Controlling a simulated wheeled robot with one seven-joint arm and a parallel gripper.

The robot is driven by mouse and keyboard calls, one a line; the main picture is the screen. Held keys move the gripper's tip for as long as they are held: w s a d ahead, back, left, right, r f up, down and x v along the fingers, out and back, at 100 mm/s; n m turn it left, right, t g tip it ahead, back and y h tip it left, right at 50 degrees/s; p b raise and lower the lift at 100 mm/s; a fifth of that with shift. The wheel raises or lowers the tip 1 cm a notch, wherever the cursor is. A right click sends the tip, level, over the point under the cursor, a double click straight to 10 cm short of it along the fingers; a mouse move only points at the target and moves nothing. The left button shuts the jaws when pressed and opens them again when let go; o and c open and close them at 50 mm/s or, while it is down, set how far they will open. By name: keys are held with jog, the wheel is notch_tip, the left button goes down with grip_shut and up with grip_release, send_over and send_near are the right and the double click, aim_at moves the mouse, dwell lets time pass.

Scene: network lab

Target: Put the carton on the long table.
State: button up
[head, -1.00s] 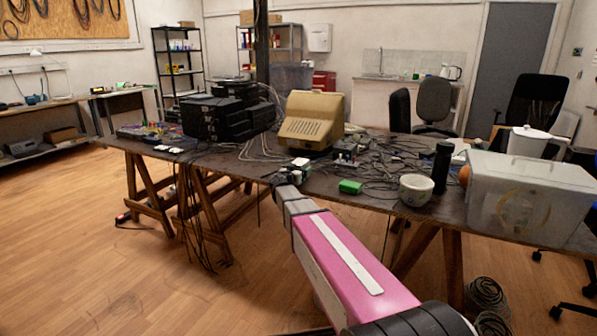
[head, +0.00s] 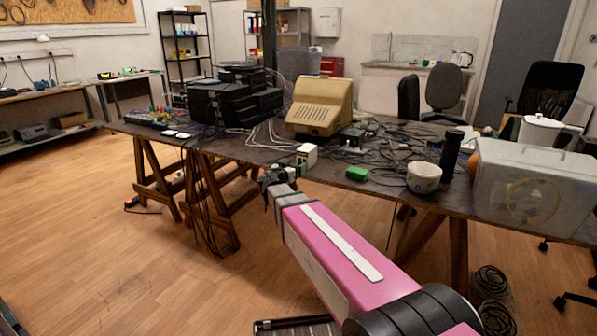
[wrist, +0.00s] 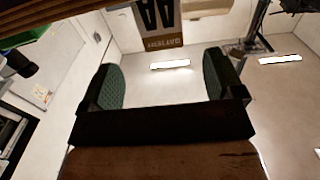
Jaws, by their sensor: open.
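The carton (head: 307,153) is a small, pale box standing on the near edge of the long table (head: 240,152). In the wrist view, which is upside down, the carton (wrist: 157,20) shows large "AA" lettering and a tan band, and it stands upright. My gripper (head: 272,180) is just in front of the table edge, left of and nearer than the carton. Its two green-padded fingers are spread wide in the wrist view (wrist: 162,78), with nothing between them. The carton is beyond the fingertips, apart from them.
A green box (head: 357,174), a patterned bowl (head: 423,178), a black cylinder (head: 451,153) and a clear bin (head: 535,190) are to the right on the table. A beige monitor (head: 320,105) and tangled cables lie behind.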

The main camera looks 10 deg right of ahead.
jog(key=s+d+f+n+g+y, duration=0.25)
jog(key=s+d+f+g, duration=0.3)
jog(key=s+f, duration=0.4)
jog(key=s+d+f+n+g+y, duration=0.1)
jog(key=s+d+f+g+y, duration=0.25)
jog(key=s+f+g, duration=0.45)
jog(key=s+a+f+n+y, duration=0.1)
jog(key=s+f+n+y, duration=0.1)
jog(key=s, duration=0.2)
jog(key=s+a+f+n+g+y, duration=0.1)
jog(key=s+a+f+y, duration=0.1)
jog(key=s, duration=0.3)
jog(key=shift+s+f+n+y, duration=0.2)
jog(key=shift+f+n+y, duration=0.15)
jog(key=shift+f, duration=0.4)
